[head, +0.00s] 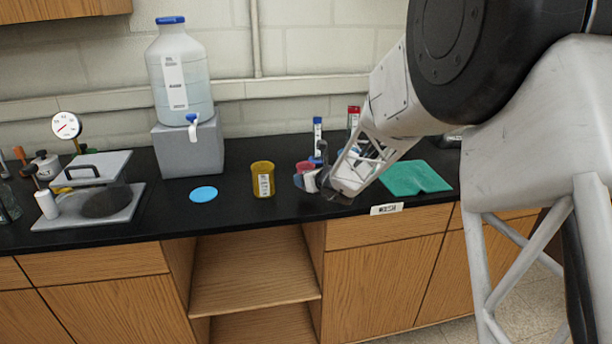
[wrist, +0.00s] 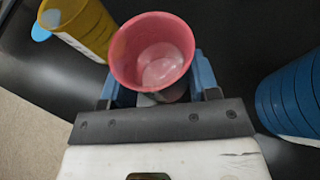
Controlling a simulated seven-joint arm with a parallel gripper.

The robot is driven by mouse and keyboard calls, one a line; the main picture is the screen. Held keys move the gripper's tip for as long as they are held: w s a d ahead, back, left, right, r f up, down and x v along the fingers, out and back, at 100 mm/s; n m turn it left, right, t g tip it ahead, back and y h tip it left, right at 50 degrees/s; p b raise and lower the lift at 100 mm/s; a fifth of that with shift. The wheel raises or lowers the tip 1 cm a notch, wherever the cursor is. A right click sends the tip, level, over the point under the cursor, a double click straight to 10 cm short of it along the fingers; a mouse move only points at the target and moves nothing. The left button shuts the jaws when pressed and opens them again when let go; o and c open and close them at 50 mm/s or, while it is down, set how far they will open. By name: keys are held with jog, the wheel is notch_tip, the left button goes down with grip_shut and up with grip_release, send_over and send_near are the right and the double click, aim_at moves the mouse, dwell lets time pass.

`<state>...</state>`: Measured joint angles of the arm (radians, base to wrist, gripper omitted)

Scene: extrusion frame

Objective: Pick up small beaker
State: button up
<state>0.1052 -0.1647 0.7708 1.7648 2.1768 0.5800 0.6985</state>
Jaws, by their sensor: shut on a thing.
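The small beaker (wrist: 152,45) is pink-red, open-topped and empty in the wrist view. In the head view its rim (head: 304,166) shows just above my gripper (head: 312,181), which hides its lower part. In the wrist view my gripper (wrist: 156,85) is shut on the beaker, with one blue fingertip at each side. The beaker looks about upright. Whether its base touches the black counter I cannot tell.
A yellow beaker (head: 263,181) stands close on the left. A large blue container (wrist: 292,95) is on the right in the wrist view.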

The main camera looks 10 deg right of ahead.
jog(key=s+r, duration=0.1)
jog(key=s, duration=1)
jog(key=shift+s, duration=0.15)
dwell(0.4)
jog(key=shift+s, duration=0.1)
jog(key=shift+a, duration=0.15)
dwell(0.8)
jog(key=w+a, duration=0.2)
jog(key=a, duration=0.1)
jog(key=w+a, duration=0.2)
jog(key=a, duration=0.2)
jog(key=w+a, duration=0.2)
jog(key=a, duration=0.1)
jog(key=shift+w+a+r, duration=0.15)
jog(key=shift+w+r, duration=0.1)
jog(key=w+a, duration=0.1)
jog(key=a, duration=0.3)
jog(key=w+a, duration=0.1)
jog(key=a, duration=0.3)
jog(key=w+a+f, duration=0.1)
jog(key=a, duration=0.3)
jog(key=shift+w+a, duration=0.3)
jog(key=shift+a, duration=0.05)
jog(key=shift+d+r, duration=0.15)
jog(key=shift+r, duration=0.05)
